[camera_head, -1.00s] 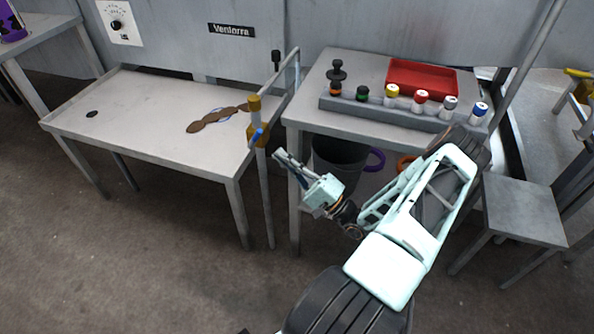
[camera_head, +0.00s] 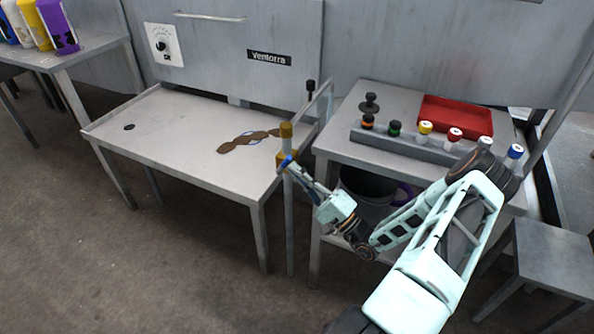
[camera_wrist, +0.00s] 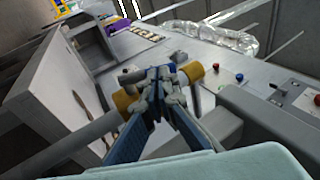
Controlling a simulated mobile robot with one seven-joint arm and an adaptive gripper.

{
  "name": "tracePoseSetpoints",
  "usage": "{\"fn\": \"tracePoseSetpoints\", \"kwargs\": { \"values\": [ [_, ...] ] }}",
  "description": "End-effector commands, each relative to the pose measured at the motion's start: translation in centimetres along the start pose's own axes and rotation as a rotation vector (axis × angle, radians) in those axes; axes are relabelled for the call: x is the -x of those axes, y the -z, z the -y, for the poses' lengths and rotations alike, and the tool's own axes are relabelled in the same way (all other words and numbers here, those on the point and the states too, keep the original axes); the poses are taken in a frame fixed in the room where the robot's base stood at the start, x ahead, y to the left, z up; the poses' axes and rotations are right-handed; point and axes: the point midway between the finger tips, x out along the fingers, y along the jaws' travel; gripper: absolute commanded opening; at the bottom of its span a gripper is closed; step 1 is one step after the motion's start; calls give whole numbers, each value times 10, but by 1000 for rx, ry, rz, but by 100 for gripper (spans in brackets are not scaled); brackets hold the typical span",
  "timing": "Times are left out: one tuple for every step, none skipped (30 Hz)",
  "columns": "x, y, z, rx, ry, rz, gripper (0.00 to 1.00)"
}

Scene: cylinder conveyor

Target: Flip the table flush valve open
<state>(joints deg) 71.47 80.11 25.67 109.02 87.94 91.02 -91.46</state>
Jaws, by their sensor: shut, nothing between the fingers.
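The flush valve is a brass-yellow fitting (camera_head: 286,143) on a vertical grey pipe at the right front corner of the metal table (camera_head: 150,160). Its small blue handle (camera_head: 285,164) shows at the valve's lower front. My gripper (camera_head: 288,168) reaches up from the right, with its fingertips at the blue handle. In the wrist view my gripper (camera_wrist: 158,75) is shut and empty, its fingertips in front of the valve (camera_wrist: 124,100), which lies across the picture. The fingertips hide part of the valve there. I cannot tell whether they touch the handle.
On the right, a second table (camera_head: 345,148) carries a rack of several capped cylinders and a red tray (camera_head: 455,114). A dark bucket (camera_head: 367,185) stands below it.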

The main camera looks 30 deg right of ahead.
Motion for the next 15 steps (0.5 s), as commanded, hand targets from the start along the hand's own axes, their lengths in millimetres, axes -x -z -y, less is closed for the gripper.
{"fn": "tracePoseSetpoints", "kwargs": {
  "values": [
    [-2,0,4,2,-10,1,0],
    [-2,-1,4,3,-15,1,0],
    [-2,-1,3,4,-19,0,0],
    [-2,-1,3,5,-23,0,0],
    [-2,-1,3,5,-26,0,0],
    [-3,-1,3,6,-31,0,0],
    [-3,-1,3,7,-35,0,0],
    [-3,-1,4,8,-39,0,0],
    [-4,-1,4,9,-44,0,0],
    [-4,-1,4,10,-48,0,0],
    [-4,-1,4,11,-53,0,0],
    [-4,-1,5,12,-58,0,0],
    [-4,-1,5,13,-63,0,0],
    [-5,-1,5,14,-68,0,0],
    [-5,-1,5,15,-75,0,0]
  ]
}}
